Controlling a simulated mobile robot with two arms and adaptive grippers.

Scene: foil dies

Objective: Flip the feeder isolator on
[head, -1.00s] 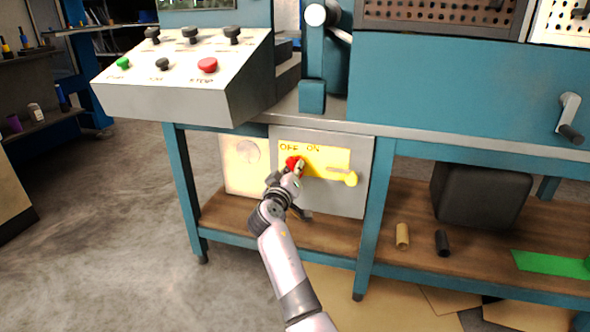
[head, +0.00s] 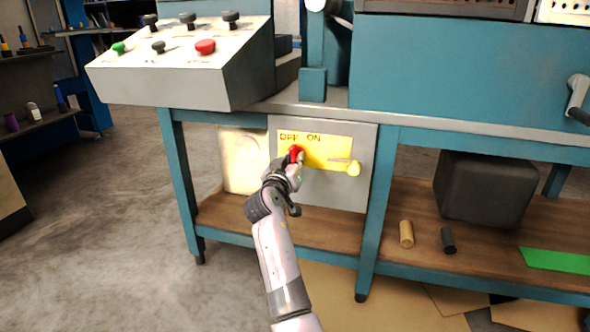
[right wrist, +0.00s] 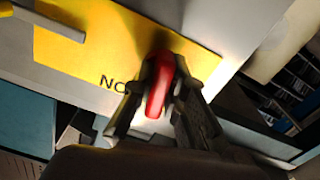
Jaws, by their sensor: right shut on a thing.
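The isolator is a grey box (head: 335,190) under the bench with a yellow plate (head: 332,157) marked OFF on the left and ON on the right. Its red handle (head: 296,151) stands up below the OFF mark, toward the gap between the two words. My right gripper (head: 295,160) is at this handle. In the right wrist view, the gripper (right wrist: 160,88) has a finger on each side of the red handle (right wrist: 159,78) and is shut on it. The yellow plate (right wrist: 85,50) shows there upside down. My left gripper is in neither view.
A control console (head: 170,75) with buttons overhangs at the upper left. A table leg (head: 375,220) is right of the box. A tan cylinder (head: 406,234) and a black one (head: 448,240) lie on the lower shelf.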

